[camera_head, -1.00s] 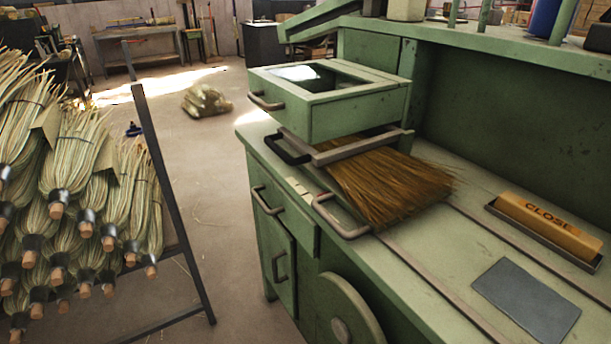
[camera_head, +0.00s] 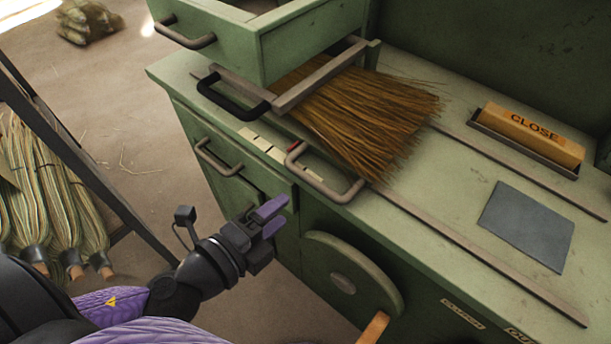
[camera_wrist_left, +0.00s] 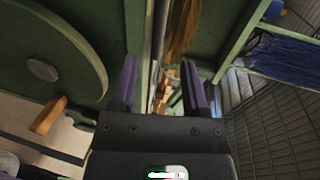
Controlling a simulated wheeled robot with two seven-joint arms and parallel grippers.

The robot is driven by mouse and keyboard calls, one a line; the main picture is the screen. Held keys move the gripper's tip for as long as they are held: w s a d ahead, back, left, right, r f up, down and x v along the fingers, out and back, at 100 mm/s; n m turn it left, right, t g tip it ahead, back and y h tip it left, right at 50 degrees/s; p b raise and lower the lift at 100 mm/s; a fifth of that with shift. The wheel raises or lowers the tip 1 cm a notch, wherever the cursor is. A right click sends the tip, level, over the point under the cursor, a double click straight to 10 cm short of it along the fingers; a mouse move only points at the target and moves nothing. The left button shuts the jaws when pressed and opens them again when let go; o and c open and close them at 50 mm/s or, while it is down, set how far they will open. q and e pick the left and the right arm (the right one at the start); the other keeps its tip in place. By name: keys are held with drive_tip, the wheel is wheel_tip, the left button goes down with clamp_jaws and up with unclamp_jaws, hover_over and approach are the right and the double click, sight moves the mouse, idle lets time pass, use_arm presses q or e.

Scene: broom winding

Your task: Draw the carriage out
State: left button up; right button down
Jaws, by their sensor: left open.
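The carriage cannot be told for certain; a flat bundle of brown bristles (camera_head: 355,110) lies on the green bench under a grey crossbar (camera_head: 320,77). A black handle (camera_head: 235,100) stands at the left end of this crossbar. A grey-brown loop handle (camera_head: 325,178) projects over the bench's front edge, beside the bristles. My left gripper (camera_head: 274,216) is open and empty, below and left of the loop handle and clear of the bench front. Its two purple fingers also show apart in the left wrist view (camera_wrist_left: 160,65). My right gripper is out of view.
A green drawer box (camera_head: 300,38) overhangs the bristles. Two rails (camera_head: 470,252) run along the bench top. A round green disc (camera_head: 355,270) with a wooden crank is on the front. A broom rack stands left.

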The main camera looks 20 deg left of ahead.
sight(312, 187)
use_arm(q)
drive_tip(key=x, duration=0.7)
drive_tip(key=shift+w+f, duration=0.1)
drive_tip(key=shift+w, duration=0.25)
clamp_jaws()
idle(1.0)
